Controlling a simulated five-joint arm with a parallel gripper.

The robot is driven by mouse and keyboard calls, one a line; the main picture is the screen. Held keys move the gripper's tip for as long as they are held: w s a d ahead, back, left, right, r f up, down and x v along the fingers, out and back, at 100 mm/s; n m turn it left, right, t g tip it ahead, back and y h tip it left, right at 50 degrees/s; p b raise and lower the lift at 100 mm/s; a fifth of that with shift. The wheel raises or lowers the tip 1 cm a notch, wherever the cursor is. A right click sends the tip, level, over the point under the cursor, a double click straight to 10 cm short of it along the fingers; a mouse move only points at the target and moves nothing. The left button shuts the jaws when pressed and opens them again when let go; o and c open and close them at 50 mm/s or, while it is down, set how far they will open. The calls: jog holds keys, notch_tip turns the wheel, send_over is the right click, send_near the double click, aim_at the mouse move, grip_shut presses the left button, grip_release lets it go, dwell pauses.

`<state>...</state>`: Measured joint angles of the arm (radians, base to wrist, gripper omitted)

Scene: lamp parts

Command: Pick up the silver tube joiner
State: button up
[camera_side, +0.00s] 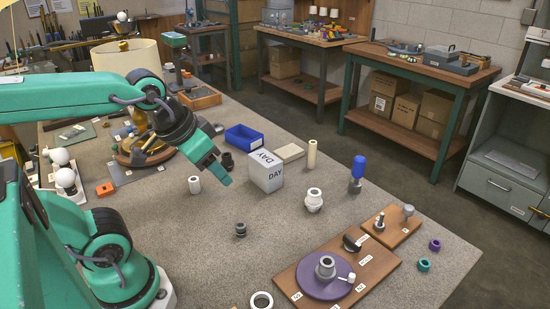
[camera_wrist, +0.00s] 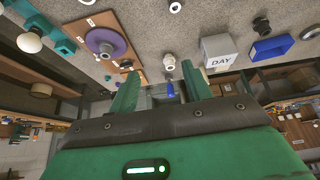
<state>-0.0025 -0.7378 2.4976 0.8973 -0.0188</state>
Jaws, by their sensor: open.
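A small stepped grey metal collar (camera_side: 240,229), which looks like the silver tube joiner, stands alone on the bench mat. A small piece near the top edge of the wrist view (camera_wrist: 175,6) seems to be it, partly cut off. Another grey collar (camera_side: 326,268) stands on a purple disc (camera_side: 297,284), so I cannot be sure which is the joiner. My gripper (camera_side: 222,177) is above the mat, up and slightly left of the lone collar, apart from it. In the wrist view its two fingers (camera_wrist: 160,88) are spread, with nothing held between them.
A white DAY cube (camera_side: 266,172) stands right of my gripper, with a white bulbous fitting (camera_side: 313,201) beyond. A blue-handled tool (camera_side: 357,174) stands farther right. A wooden board (camera_side: 325,255) carries the purple disc. The mat around the lone collar is clear.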

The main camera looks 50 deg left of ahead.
jog(key=n, duration=0.1)
jog(key=n+g, duration=0.6)
jog(key=n, duration=0.9)
send_over(241, 226)
jog(key=f, duration=1.6)
jog(key=shift+s+d+f, duration=0.2)
jog(key=shift+s+f, duration=0.05)
jog(key=shift+f, duration=0.05)
jog(key=shift+f, duration=1.3)
jog(key=shift+f, duration=0.1)
jog(key=shift+d+f, duration=0.1)
jog(key=shift+f, duration=2.4)
jog(key=shift+c, duration=0.4)
jog(key=c, duration=1)
